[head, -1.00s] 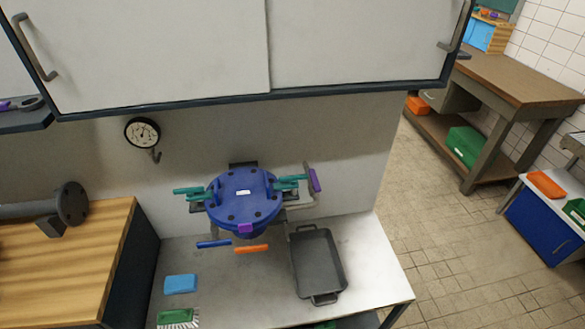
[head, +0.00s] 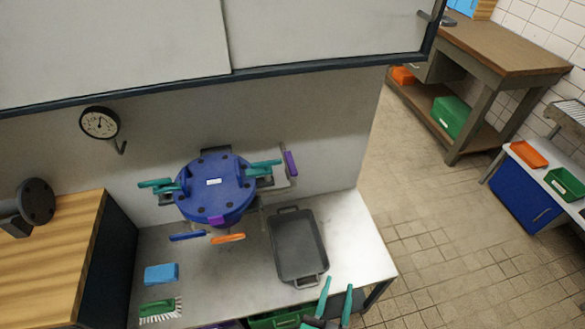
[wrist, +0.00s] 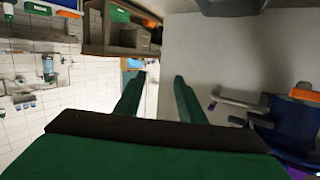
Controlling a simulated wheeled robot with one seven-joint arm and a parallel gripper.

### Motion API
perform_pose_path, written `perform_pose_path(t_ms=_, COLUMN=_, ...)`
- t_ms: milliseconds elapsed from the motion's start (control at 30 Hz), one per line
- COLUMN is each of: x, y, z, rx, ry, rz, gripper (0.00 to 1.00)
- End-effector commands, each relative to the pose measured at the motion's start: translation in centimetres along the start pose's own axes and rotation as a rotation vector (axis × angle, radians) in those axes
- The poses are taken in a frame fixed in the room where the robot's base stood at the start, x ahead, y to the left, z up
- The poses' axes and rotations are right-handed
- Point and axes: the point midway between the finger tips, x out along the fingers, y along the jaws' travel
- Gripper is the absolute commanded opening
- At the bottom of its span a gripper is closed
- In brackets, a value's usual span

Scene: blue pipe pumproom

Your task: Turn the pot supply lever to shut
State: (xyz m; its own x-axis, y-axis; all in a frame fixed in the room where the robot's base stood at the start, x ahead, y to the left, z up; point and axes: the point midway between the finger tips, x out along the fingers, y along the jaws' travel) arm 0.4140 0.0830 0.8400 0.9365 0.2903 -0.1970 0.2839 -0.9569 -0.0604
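A blue lidded pot (head: 215,190) is mounted at the wall above a grey bench. A purple-ended lever (head: 290,163) stands upright on the pipe at its right. A blue handle (head: 187,236) and an orange handle (head: 228,238) stick out below its front. Which one is the supply lever is not labelled. Teal clamp handles (head: 264,164) sit on its sides. My gripper (head: 337,293) is low at the front right, apart from the pot. Its green fingers are spread and empty, also in the wrist view (wrist: 158,95), where the pot's blue side (wrist: 292,125) shows at right.
A dark tray (head: 297,246) lies on the bench right of the pot, between it and my gripper. A blue sponge (head: 161,274) and a green brush (head: 160,311) lie at the left. A cabinet (head: 330,30) overhangs above. A gauge (head: 100,123) is on the wall. Floor at right is clear.

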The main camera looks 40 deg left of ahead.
Motion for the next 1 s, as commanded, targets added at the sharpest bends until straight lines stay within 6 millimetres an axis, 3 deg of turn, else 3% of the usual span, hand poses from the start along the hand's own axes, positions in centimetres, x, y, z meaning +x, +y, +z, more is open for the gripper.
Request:
perform_pose_path(t_ms=33, x=2.0, y=-0.9, z=-1.2, rx=-0.004, ry=0.018, rz=-0.041, gripper=0.36)
perform_pose_path(t_ms=200, x=7.2, y=-4.8, z=-4.6, rx=-0.022, ry=0.050, rz=-0.189, gripper=0.36)
perform_pose_path(t_ms=400, x=11.6, y=-10.4, z=-9.7, rx=-0.063, ry=0.108, rz=-0.380, gripper=0.36)
perform_pose_path(t_ms=533, x=13.0, y=-13.6, z=-12.5, rx=-0.090, ry=0.143, rz=-0.481, gripper=0.36)
perform_pose_path(t_ms=700, x=13.6, y=-15.9, z=-14.6, rx=-0.111, ry=0.171, rz=-0.554, gripper=0.36)
perform_pose_path(t_ms=1000, x=15.8, y=-17.9, z=-15.4, rx=-0.117, ry=0.178, rz=-0.571, gripper=0.36)
